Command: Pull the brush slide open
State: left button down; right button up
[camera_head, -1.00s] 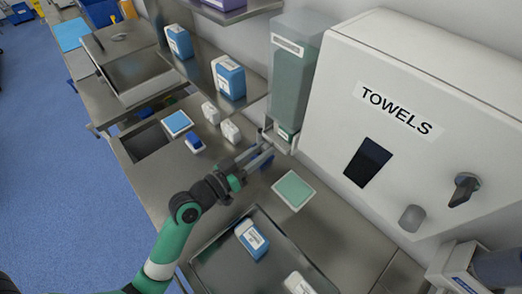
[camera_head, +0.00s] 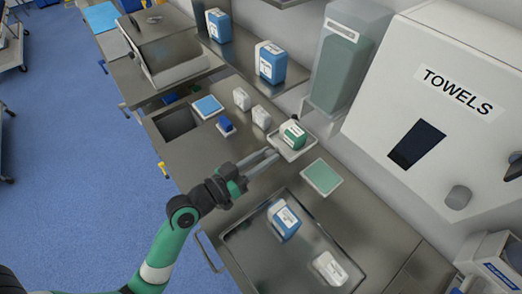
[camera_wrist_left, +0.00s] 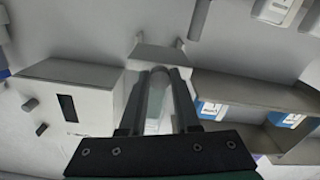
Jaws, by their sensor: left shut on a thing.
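The brush slide (camera_head: 302,152) is a small grey metal tray below the tall clear dispenser (camera_head: 341,62). It stands out from under the dispenser, and a green and white pack (camera_head: 292,136) sits on it. My left gripper (camera_head: 270,156) is at the slide's front edge, shut on the slide. The exact grip is too small to make out. In the left wrist view, the two fingers (camera_wrist_left: 158,105) reach forward with a pale, blurred shape between them. My right gripper is not in view.
A green pad (camera_head: 321,177) lies on the counter beside the slide. Two small white bottles (camera_head: 251,106) stand behind my gripper. The towel dispenser (camera_head: 440,85) is at right.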

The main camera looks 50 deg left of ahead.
pick_arm(q)
jog(key=shift+s, duration=0.1)
jog(key=c, duration=0.6)
grip_release()
jog(key=s, duration=0.3)
jog(key=s+b, duration=0.1)
jog(key=s, duration=0.7)
jog(key=shift+s+a+b, duration=0.25)
jog(key=shift+a+b, duration=0.1)
jog(key=shift+a, duration=0.05)
